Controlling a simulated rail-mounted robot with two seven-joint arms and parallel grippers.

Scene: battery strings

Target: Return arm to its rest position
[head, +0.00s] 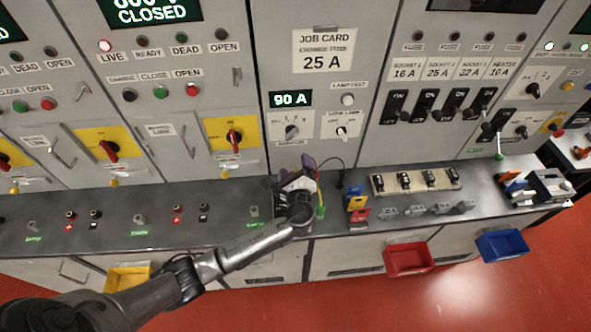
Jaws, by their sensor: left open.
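My left arm comes in from the lower left and reaches across to the middle of the grey counter (205,228). My left gripper (296,178) is at the counter's back edge, below the 90 A display (290,99). It points toward the panel. Its fingers are small and partly hidden by its own body, and I see nothing clearly held in it. A dark item with a thin cable shows close behind the gripper; whether they touch I cannot tell. My right gripper is not in view.
Right of the gripper stand blue, yellow and red tags (356,203), a fuse tray (415,181) and several grey clips (425,209). A red bin (408,259), a blue bin (502,245) and a yellow bin (127,279) hang on the counter's front. Panel switches and knobs rise behind.

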